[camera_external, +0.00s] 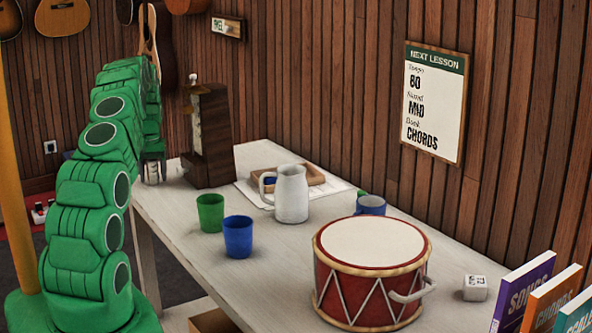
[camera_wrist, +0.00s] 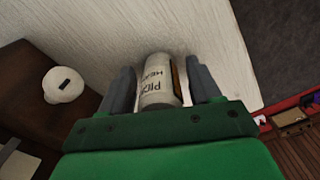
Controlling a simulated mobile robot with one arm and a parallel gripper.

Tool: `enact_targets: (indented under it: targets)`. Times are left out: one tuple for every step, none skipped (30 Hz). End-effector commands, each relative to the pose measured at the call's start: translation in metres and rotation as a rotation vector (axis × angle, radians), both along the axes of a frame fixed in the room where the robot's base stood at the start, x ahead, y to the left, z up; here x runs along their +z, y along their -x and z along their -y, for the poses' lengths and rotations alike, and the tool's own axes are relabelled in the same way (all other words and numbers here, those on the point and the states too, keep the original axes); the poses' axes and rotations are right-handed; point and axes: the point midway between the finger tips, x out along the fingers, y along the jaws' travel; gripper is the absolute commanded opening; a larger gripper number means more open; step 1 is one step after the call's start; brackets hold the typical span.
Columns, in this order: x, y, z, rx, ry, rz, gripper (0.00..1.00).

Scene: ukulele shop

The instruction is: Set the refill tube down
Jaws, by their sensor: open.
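The refill tube (camera_wrist: 158,84) is a pale cylinder with dark lettering and an orange-edged patch. In the wrist view it sits between the two grey fingers of my gripper (camera_wrist: 161,77), against the white tabletop (camera_wrist: 150,28). The fingers stand apart, with a small gap on each side of the tube. In the external view my gripper (camera_external: 152,163) is at the table's far left end, left of the metronome, with the pale tube (camera_external: 152,173) low between its fingers. My arm hides part of this, and the tube's lower end is not clear.
The brown metronome (camera_external: 208,138) stands close to my gripper's right. A green cup (camera_external: 210,213), blue cup (camera_external: 238,237), white pitcher (camera_external: 291,194), wooden tray (camera_external: 310,174) and red drum (camera_external: 335,290) stand further along the table. The table's left edge is near my gripper.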

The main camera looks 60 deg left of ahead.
Motion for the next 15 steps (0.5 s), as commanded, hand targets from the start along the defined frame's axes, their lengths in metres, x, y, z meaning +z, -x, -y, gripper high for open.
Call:
enact_targets:
  targets:
    - [0.001, 0.000, 0.000, 0.000, -0.001, 0.000, 0.63]
    - [0.002, 0.000, 0.000, 0.000, -0.001, 0.000, 0.63]
    - [0.004, 0.000, 0.000, 0.000, -0.001, 0.000, 0.63]
    - [0.005, 0.000, 0.000, 0.000, -0.001, 0.000, 0.63]
    - [0.008, -0.001, 0.000, 0.000, -0.002, 0.001, 0.63]
    - [0.011, -0.001, -0.001, 0.000, -0.003, 0.001, 0.63]
    - [0.014, -0.001, -0.001, 0.000, -0.004, 0.002, 0.63]
    - [0.018, -0.001, -0.001, 0.000, -0.003, 0.003, 0.63]
    - [0.023, -0.001, -0.001, 0.000, -0.003, 0.003, 0.63]
    - [0.027, -0.001, -0.001, 0.001, -0.004, 0.003, 0.63]
    - [0.032, -0.001, -0.001, 0.001, -0.003, 0.003, 0.63]
    - [0.039, -0.001, -0.001, 0.000, -0.003, 0.003, 0.63]
    - [0.044, -0.001, -0.001, 0.000, -0.003, 0.003, 0.63]
    - [0.050, -0.001, -0.001, 0.000, -0.004, 0.003, 0.63]
    - [0.058, -0.001, -0.001, 0.000, -0.006, 0.004, 0.63]
